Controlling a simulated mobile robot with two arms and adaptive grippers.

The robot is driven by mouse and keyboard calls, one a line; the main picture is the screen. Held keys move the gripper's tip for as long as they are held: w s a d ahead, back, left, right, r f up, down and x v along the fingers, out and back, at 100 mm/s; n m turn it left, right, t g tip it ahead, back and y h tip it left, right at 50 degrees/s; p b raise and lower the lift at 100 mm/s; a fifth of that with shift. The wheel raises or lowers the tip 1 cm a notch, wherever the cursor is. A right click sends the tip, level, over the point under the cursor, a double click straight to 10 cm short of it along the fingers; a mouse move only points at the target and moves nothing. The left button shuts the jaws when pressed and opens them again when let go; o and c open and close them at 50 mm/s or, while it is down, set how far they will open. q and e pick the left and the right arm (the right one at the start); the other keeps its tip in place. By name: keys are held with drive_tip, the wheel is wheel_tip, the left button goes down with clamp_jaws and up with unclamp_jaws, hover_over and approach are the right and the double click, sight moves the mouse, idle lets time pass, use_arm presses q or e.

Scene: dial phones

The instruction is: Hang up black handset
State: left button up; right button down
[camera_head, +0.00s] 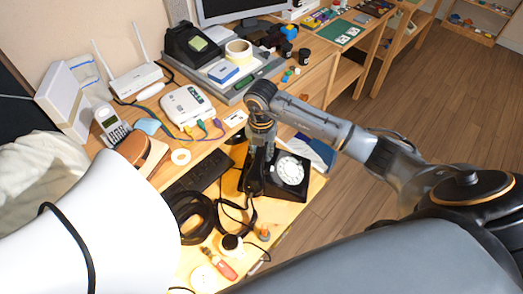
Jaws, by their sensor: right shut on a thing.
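The black dial phone (287,187) with its round white dial lies on the wooden desk near the front right edge. My right gripper (262,146) points down just left of the dial and is shut on the black handset (250,177). The handset is dark, close to the phone's left side and partly hidden by the gripper. I cannot tell whether it touches the phone's cradle. My left gripper is not in view.
Black headphones (190,212) and loose dark cables lie left of the phone. A dark keyboard (204,171) is behind them. A red-handled tool (220,263) lies nearer. A white cordless phone (110,126) and a white router (135,80) stand farther left. The desk is cluttered.

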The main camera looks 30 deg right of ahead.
drive_tip(key=shift+f+b, duration=0.5)
drive_tip(key=shift+f, duration=0.25)
drive_tip(key=c, duration=1)
unclamp_jaws()
drive_tip(key=shift+o, duration=0.2)
wheel_tip(320, 180, up, 12)
drive_tip(key=shift+r, duration=0.1)
drive_tip(key=shift+s, duration=0.1)
